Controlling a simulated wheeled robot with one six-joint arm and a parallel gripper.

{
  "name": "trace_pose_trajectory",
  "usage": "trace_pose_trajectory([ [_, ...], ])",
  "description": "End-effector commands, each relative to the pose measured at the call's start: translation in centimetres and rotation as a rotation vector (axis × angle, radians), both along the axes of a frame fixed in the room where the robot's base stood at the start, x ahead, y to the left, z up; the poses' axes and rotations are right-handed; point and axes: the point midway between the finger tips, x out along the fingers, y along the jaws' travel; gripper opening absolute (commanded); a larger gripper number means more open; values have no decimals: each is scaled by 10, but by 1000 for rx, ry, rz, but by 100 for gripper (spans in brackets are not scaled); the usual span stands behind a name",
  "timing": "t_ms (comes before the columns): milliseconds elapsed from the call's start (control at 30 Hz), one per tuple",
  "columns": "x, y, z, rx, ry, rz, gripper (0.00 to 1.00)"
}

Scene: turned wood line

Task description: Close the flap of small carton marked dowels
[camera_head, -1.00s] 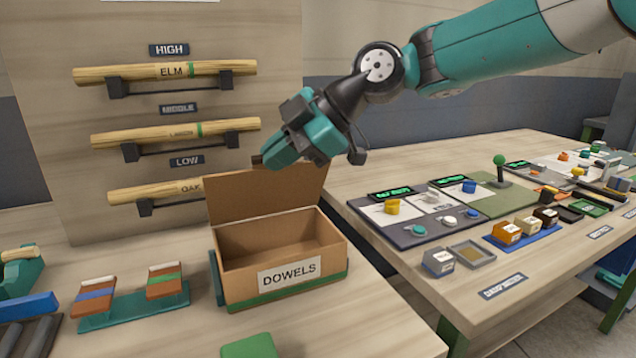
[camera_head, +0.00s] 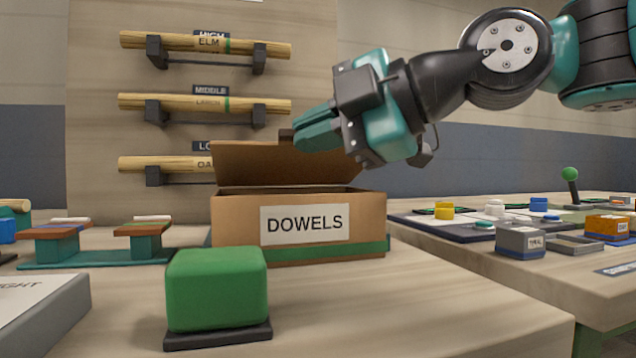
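The small carton (camera_head: 230,222) is a brown box on the near table, with a white DOWELS label (camera_head: 304,224) on its front and a green strip along its base. Its flap (camera_head: 265,165) is raised along the back edge, so the carton is open. The inside is mostly hidden at this low angle. My gripper (camera_head: 290,138) reaches in from the right, its tip overlapping the flap's top edge in the picture. I cannot tell whether it touches the flap. The fingers are seen side-on, so their gap does not show; no held object is visible.
A green block (camera_head: 217,288) on a dark base stands in front of the carton. Wooden rods rest on wall brackets (camera_head: 205,105) behind. A teal stand (camera_head: 95,255) is at left. A second table (camera_head: 540,280) with small blocks and panels lies at right.

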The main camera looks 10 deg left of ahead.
Motion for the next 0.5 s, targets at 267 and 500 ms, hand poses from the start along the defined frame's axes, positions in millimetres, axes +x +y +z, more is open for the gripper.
trace_pose_trajectory([
  [267,-7,-4,-34,72,-138,1,0],
  [500,-10,-5,-42,111,-213,0,0],
])
